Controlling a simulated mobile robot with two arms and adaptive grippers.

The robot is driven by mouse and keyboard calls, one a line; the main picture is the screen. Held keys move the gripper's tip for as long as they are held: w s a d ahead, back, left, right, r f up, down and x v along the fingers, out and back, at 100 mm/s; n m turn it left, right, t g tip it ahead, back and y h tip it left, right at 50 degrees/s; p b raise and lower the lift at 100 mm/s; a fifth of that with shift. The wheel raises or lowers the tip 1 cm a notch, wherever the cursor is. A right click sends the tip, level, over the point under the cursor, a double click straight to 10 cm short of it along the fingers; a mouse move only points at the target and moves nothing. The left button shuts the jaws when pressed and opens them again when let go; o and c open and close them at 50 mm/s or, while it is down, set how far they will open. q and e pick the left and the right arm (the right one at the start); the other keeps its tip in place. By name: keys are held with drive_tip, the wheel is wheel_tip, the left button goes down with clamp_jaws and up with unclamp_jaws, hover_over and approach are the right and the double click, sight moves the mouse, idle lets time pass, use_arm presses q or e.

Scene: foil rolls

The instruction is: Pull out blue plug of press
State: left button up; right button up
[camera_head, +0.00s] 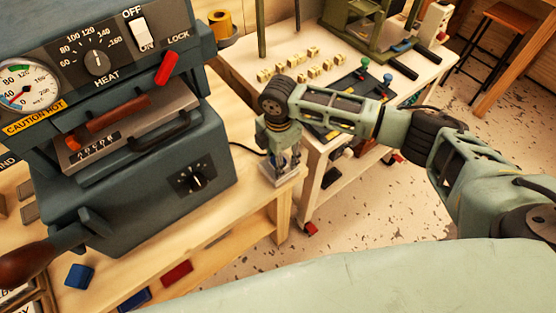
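The grey-blue press (150,185) fills the left side, with a gauge, a heat knob, an OFF/ON switch and a red lock lever. A black cable (246,149) runs from its right side to a small pale metal socket box (291,180) at the bench corner. My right gripper (284,164) points down over this box, its fingers at the box top. A small bluish patch shows between the fingers and may be the blue plug, mostly hidden by them. Whether the fingers are closed on it is too small to tell. My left gripper is out of view.
A second table (365,55) behind holds letter blocks (290,62), a dark tray with knobbed tools and a green frame. A yellow roll (220,22) stands behind the press. A stool (508,18) stands far right.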

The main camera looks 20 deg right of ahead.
drive_tip(key=shift+p, duration=0.45)
idle(0.3)
clamp_jaws()
idle(0.4)
drive_tip(key=shift+r, duration=0.15)
drive_tip(key=shift+r+p, duration=2.9)
drive_tip(key=shift+p, duration=0.15)
